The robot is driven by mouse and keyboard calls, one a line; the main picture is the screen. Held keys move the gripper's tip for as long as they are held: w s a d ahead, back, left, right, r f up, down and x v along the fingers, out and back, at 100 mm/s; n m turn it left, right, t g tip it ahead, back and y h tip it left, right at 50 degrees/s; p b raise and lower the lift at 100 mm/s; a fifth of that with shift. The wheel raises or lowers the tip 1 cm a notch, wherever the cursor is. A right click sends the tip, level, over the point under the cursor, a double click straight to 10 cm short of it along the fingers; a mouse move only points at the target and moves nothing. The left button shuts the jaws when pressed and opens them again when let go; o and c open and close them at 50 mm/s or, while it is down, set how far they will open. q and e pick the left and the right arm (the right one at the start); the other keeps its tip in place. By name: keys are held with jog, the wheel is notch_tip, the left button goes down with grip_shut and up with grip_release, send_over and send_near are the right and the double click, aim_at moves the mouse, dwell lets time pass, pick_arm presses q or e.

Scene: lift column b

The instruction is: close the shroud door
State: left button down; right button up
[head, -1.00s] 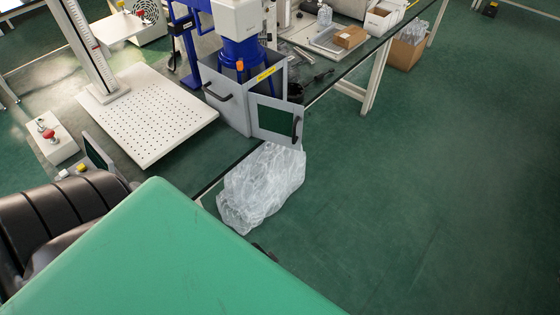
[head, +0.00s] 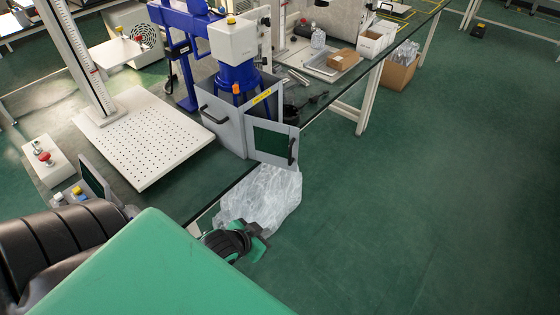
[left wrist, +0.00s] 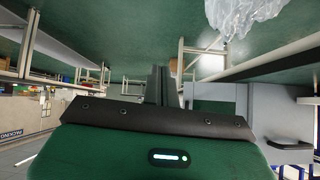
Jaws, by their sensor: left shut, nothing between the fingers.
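The shroud is a grey box (head: 229,132) around the blue machine, with a black handle on its left panel. Its door (head: 262,158), a grey frame with a dark green window and a black handle (head: 291,151), stands open, swung out over the bench's front edge. My left gripper (head: 260,240) is below the door, in front of the plastic bag and apart from the door. In the left wrist view its dark fingers (left wrist: 160,85) are together and empty. There, a grey shroud panel (left wrist: 275,113) with a black handle shows at right. My right gripper is not in view.
A clear plastic bag (head: 262,197) lies below the door, beside the bench edge. A perforated white plate (head: 143,122) and a red-button control box (head: 45,162) are on the left. The green floor to the right (head: 420,180) is clear.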

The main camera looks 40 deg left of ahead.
pick_arm(q)
jog(key=w+a+r+m+t+h, duration=0.1)
jog(key=w+a+r+t+h, duration=0.25)
jog(key=a, duration=0.35)
jog(key=w+a+r+m+t+h, duration=0.1)
jog(key=w+a+r+t+h, duration=0.1)
jog(key=w+a+r+t, duration=0.3)
jog(key=w+d+f+g+p, duration=0.1)
jog(key=w+d+f+p, duration=0.1)
jog(key=w, duration=0.9)
jog(key=shift+w+d+p, duration=0.3)
jog(key=shift+d+p, duration=0.2)
jog(key=shift+d, duration=0.2)
jog(key=shift+w+f+y, duration=0.1)
jog(key=shift+w+y, duration=0.1)
jog(key=shift+y, duration=0.05)
